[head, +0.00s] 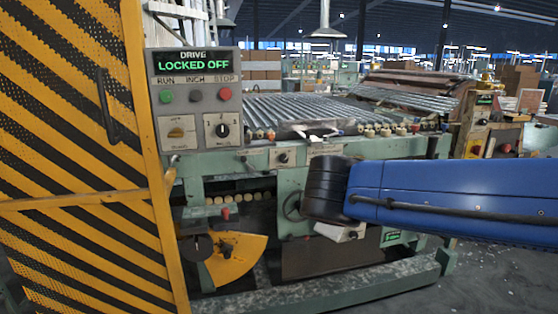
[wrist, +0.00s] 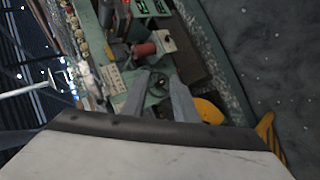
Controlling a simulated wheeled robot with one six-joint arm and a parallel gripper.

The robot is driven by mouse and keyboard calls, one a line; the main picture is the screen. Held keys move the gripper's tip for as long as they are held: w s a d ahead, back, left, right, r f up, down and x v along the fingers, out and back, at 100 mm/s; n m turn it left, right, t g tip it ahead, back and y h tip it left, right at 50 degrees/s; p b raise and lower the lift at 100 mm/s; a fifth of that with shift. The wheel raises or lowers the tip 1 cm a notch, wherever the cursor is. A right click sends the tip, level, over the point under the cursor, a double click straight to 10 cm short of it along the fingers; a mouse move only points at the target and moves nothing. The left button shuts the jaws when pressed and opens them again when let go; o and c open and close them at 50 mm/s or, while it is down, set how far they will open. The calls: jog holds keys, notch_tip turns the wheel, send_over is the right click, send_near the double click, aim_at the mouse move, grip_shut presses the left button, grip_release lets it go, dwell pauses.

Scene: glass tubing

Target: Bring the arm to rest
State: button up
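My arm, blue with a black wrist joint, reaches in from the right of the head view in front of the green machine (head: 285,185). My gripper (wrist: 157,82) shows in the wrist view as two grey fingers standing apart, with no object seen between them. Behind the fingers are parts of the machine, including a red knob (wrist: 145,49). In the head view the fingers cannot be made out clearly near the black wrist. A control panel (head: 197,130) stands left of my arm, and its display (head: 194,65) reads "LOCKED OFF".
A yellow-and-black striped mesh guard (head: 75,150) fills the left. Glass tubes (head: 310,108) lie on the machine's bed behind my arm. A yellow sector plate (head: 237,262) sits low on the machine. A green base rail (head: 330,292) runs along the floor, which is open at lower right.

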jog(key=s+d+f+m+g, duration=0.4)
jog(key=s+d+f, duration=0.3)
jog(key=d, duration=0.4)
jog(key=s+d+f+m+y, duration=0.1)
jog(key=s+f+m+y, duration=0.1)
jog(key=s, duration=0.4)
jog(key=s+d+f+m+g+y, duration=0.1)
jog(key=s+d+f+m, duration=0.1)
jog(key=s+f+m, duration=0.3)
jog(key=shift+s+f+y, duration=0.25)
jog(key=shift+s+y, duration=0.15)
